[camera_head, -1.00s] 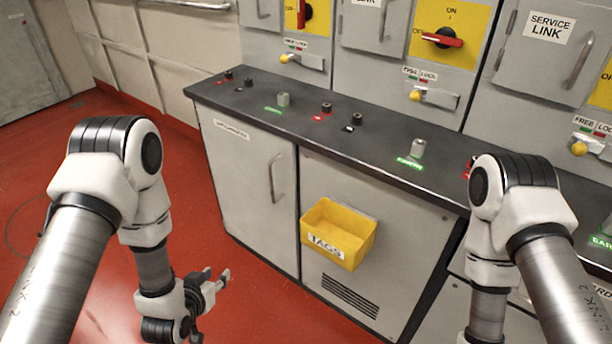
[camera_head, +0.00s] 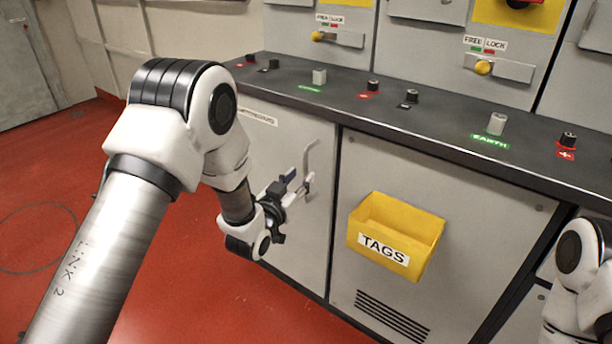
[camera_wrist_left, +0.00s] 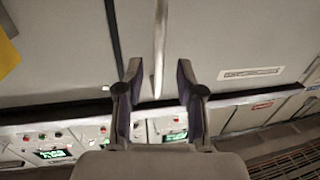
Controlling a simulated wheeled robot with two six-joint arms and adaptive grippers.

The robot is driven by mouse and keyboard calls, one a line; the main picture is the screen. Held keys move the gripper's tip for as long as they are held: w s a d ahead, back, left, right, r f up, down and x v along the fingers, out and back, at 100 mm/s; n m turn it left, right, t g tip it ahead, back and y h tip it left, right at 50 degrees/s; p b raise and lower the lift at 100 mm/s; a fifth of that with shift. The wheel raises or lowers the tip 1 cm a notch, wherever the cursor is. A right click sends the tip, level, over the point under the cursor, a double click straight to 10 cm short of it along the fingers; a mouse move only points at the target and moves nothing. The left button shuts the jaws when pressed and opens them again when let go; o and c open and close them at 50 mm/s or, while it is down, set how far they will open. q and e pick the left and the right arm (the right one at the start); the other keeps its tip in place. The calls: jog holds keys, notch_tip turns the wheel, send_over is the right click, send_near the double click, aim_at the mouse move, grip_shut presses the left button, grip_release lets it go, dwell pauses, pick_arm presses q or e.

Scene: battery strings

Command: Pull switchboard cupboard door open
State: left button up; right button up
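The grey switchboard cupboard door (camera_head: 285,215) is at the left of the cabinet front and looks shut, flush with its frame. Its upright bar handle (camera_head: 311,160) is near the door's right edge. My left gripper (camera_head: 300,185) is at the handle, its fingers open. In the left wrist view my left gripper (camera_wrist_left: 159,70) has its two fingers apart, with the handle (camera_wrist_left: 160,40) showing in the gap between them and no clear contact. The door (camera_wrist_left: 230,35) also shows there, with its name label (camera_wrist_left: 250,73). My right gripper is out of view.
A yellow TAGS bin (camera_head: 395,237) hangs on the panel right of the door. A dark countertop (camera_head: 420,125) with terminals and EARTH labels runs above. Red floor (camera_head: 200,310) lies open in front of the cabinet. My right arm is at the right edge.

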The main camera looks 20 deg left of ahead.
aim_at(305, 173)
pick_arm(q)
jog(key=w, duration=0.3)
jog(key=shift+w+d, duration=0.25)
jog(key=shift+w, duration=0.05)
grip_shut()
jog(key=shift+s, duration=0.1)
